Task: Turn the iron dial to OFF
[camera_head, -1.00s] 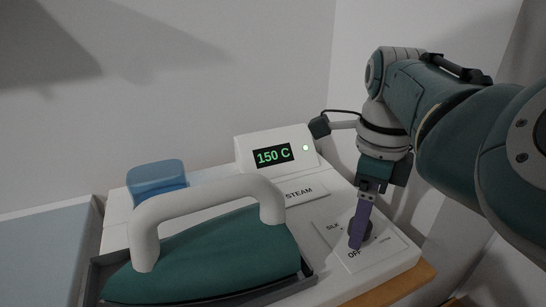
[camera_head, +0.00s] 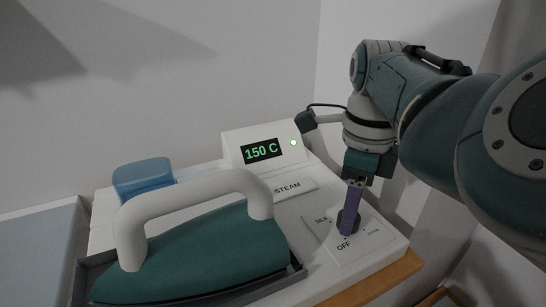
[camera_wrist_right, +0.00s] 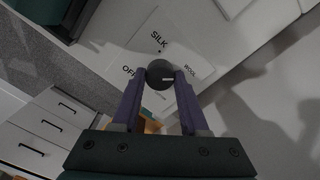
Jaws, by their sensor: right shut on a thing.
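The iron dial (camera_head: 346,224) is a dark round knob on a white plate (camera_head: 352,254) at the base's front right corner. In the head view the plate reads SILK, OFF and a small third label. In the right wrist view the dial (camera_wrist_right: 160,73) shows a short pale mark right of its centre, with OFF to its left, SILK above and WOOL to its right. My right gripper (camera_head: 351,210) reaches down from above, its purple fingers shut on the dial's two sides; it also shows in the right wrist view (camera_wrist_right: 160,78). My left gripper is out of view.
The green iron (camera_head: 205,250) with a white handle rests in a grey tray left of the dial. A display (camera_head: 262,150) reads 150 C beside a lit green lamp (camera_head: 294,142). A STEAM plate (camera_head: 290,188) and blue tank (camera_head: 143,177) are behind. Walls stand close behind.

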